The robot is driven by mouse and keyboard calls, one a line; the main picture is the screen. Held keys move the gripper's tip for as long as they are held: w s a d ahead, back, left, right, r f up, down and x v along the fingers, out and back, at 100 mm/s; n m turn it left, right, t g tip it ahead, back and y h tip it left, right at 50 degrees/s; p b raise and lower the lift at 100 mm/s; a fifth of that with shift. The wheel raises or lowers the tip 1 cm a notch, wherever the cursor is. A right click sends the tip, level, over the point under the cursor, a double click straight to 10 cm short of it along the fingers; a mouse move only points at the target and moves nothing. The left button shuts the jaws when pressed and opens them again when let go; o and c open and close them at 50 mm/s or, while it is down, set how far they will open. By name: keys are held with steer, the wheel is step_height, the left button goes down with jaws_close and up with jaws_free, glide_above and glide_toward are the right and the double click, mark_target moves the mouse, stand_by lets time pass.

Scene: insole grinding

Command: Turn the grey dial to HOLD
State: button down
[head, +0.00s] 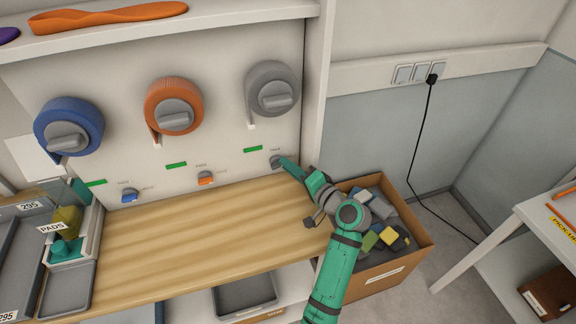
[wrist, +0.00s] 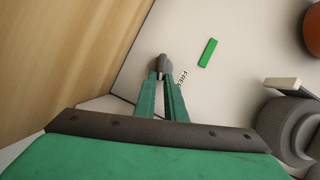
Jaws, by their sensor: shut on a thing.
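The grey dial (head: 276,162) sits on the wall panel at the right, low above the wooden worktop and below the grey roll (head: 262,85). My gripper (head: 283,162) reaches it from the right and is shut on it. In the wrist view the fingertips (wrist: 161,77) close around the dial's grey knob (wrist: 165,63). A label reading FREE (wrist: 182,77) shows beside the fingers. The HOLD label cannot be made out, and the fingers hide part of the dial in the head view.
A blue dial (head: 130,195) and an orange dial (head: 205,178) sit further left on the panel. A cardboard box (head: 408,262) of coloured blocks stands below my arm. The wooden worktop (head: 200,230) is mostly clear. A cable (head: 416,150) hangs at the right.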

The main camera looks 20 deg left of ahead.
steer(key=shift+d+f+m+y, duration=0.15)
steer(key=shift+f+m+y, duration=0.25)
steer(key=shift+m, duration=0.5)
steer(key=c, duration=1.8)
jaws_free()
steer(key=v, duration=1)
steer(key=shift+s+d, duration=0.25)
steer(key=shift+d, duration=0.1)
